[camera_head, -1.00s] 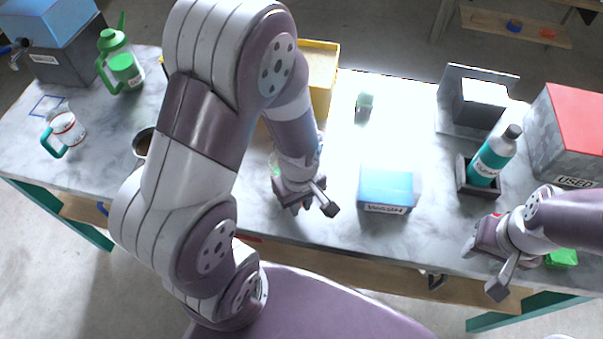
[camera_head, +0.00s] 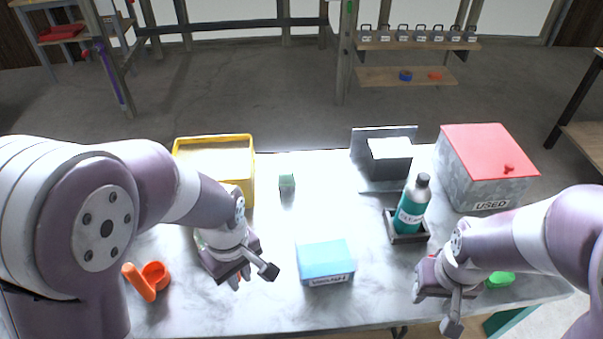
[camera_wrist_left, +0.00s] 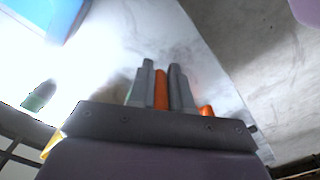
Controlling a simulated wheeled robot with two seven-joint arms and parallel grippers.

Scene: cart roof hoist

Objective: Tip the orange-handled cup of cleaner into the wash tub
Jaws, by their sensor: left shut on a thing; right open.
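My left gripper (camera_head: 242,275) is low over the table, left of the blue box. In the left wrist view its fingers (camera_wrist_left: 161,95) are shut on an orange strip (camera_wrist_left: 161,88), which looks like the orange handle of the cup. The cup's body is mostly hidden by the gripper; a pale greenish edge (camera_head: 199,240) shows beside the wrist. A yellow-rimmed open bin (camera_head: 250,185) stands behind the left gripper. I cannot tell whether it is the wash tub. My right gripper (camera_head: 436,304) is open and empty near the front right edge.
An orange scoop-like piece (camera_head: 143,283) lies left of the left gripper. A blue box (camera_head: 325,262), small green-topped block (camera_head: 287,182), teal bottle in a dark holder (camera_head: 412,208), grey stand (camera_head: 390,158), red-lidded USED box (camera_head: 487,165) and green item (camera_head: 500,279) occupy the table.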

